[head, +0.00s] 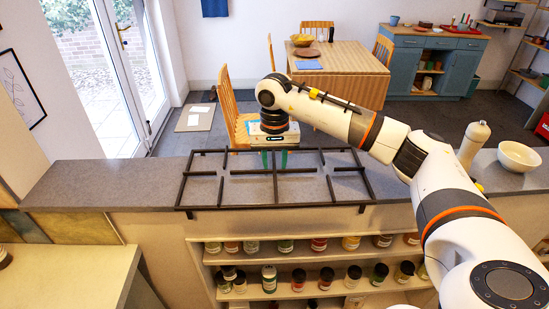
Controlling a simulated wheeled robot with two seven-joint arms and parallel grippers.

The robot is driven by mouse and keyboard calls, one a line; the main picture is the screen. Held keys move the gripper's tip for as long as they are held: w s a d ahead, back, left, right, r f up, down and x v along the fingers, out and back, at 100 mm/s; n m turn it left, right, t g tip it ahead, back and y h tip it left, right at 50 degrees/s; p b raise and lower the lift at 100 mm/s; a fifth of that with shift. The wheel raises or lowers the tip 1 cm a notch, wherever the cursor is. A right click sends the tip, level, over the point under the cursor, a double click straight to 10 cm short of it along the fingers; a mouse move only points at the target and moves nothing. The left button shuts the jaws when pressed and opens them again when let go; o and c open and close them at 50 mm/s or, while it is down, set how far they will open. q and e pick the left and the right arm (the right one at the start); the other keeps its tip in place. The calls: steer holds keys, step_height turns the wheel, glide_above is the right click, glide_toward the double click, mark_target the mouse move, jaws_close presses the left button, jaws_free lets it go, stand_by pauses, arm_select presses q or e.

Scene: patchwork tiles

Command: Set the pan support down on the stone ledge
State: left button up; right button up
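The pan support (225,172), a black rectangular grid of thin bars with short legs, lies level over the grey stone ledge (110,184). Its near bar is around the ledge's front edge. Whether all its legs touch the stone is hard to tell. My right gripper (275,160) points down at the middle of the support's far side. Its two green fingers stand apart, one on each side of the thin middle bar, with a gap showing between them. My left gripper is not in view.
A pale bottle-like mill (473,143) and a white bowl (518,157) stand on the ledge at the right. Jars fill the shelves (300,262) below the ledge. A wooden chair (231,110) and table (345,60) stand behind. The ledge's left part is clear.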

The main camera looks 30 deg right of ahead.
step_height(320, 180, up, 7)
steer(key=shift+f+b, duration=0.15)
steer(key=shift+b, duration=1.1)
step_height(320, 180, up, 5)
steer(key=shift+r, duration=0.2)
